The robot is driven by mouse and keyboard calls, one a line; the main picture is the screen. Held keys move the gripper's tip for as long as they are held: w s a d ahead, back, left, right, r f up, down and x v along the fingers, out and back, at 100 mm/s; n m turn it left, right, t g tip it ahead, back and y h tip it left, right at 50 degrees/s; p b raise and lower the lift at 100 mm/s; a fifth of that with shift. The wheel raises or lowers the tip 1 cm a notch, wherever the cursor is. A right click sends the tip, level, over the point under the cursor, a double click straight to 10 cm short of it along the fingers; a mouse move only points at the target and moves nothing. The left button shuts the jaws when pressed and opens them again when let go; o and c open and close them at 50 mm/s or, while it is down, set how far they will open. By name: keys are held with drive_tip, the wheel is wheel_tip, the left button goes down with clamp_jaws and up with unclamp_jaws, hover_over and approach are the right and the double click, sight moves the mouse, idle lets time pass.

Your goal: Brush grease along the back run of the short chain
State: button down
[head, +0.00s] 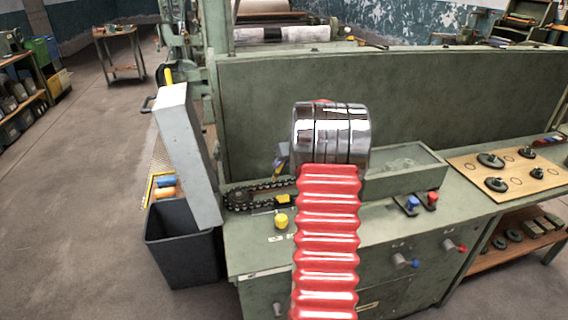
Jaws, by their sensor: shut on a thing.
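The short chain (262,191) is a dark roller chain lying on the green bench top, left of my arm. It runs around a dark sprocket (238,198) at its left end; its right end is hidden behind my red ribbed arm. My arm's chrome wrist stands in front of the bench and covers the jaws and whatever they hold. A small grey piece with some yellow below it (280,160) shows just left of the wrist, above the chain's back run. I cannot tell whether it is the brush or part of my gripper.
A yellow knob (281,221) and blue (412,203) and red (432,198) knobs stand on the bench top. A tilted grey panel (186,155) and dark bin (182,250) stand at the left. A wooden board (515,180) holds dark wheels.

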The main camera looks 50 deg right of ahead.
drive_tip(key=shift+w+a+f, duration=0.1)
drive_tip(key=shift+w+a, duration=0.3)
drive_tip(key=shift+a, duration=0.2)
drive_tip(key=shift+w+a, duration=0.35)
drive_tip(key=shift+a, duration=0.2)
drive_tip(key=shift+a, duration=0.1)
drive_tip(key=shift+w+a, duration=0.5)
drive_tip(key=shift+a, duration=0.2)
drive_tip(key=shift+w+a, duration=0.5)
drive_tip(key=shift+a, duration=0.2)
drive_tip(key=shift+a, duration=0.1)
drive_tip(key=shift+w+a, duration=0.55)
drive_tip(key=shift+a, duration=0.15)
drive_tip(key=shift+w+a, duration=0.5)
drive_tip(key=shift+a, duration=0.2)
drive_tip(key=shift+r, duration=0.2)
drive_tip(key=shift+r, duration=2.9)
